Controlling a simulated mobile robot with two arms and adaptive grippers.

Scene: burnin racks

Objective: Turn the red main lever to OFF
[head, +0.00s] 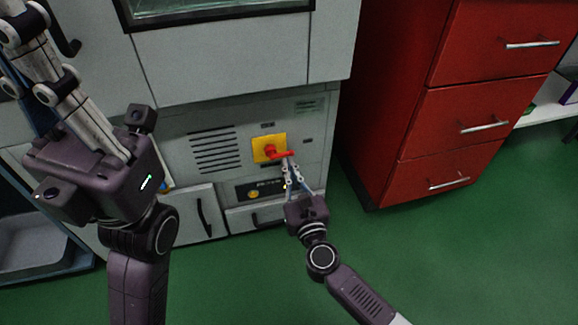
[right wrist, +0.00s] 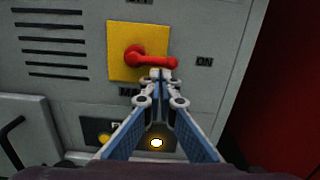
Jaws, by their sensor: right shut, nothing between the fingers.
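The red main lever (head: 281,154) sits on a yellow square plate (head: 262,146) on the grey cabinet front. In the right wrist view the lever (right wrist: 152,60) lies nearly level, its handle pointing right toward the label "ON" (right wrist: 204,62). My right gripper (head: 287,158) is shut and empty, its fingertips just below the handle. In the right wrist view the fingertips (right wrist: 160,76) overlap the handle's lower edge; I cannot tell whether they touch it. My left gripper (head: 30,25) is raised at the upper left, away from the lever; its fingertips are not clear. The label above the plate is cut off.
A vent (head: 214,150) is left of the plate. A red drawer cabinet (head: 400,170) stands to the right. A grey tray (head: 30,250) is at lower left. Green floor (head: 470,260) is clear at right.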

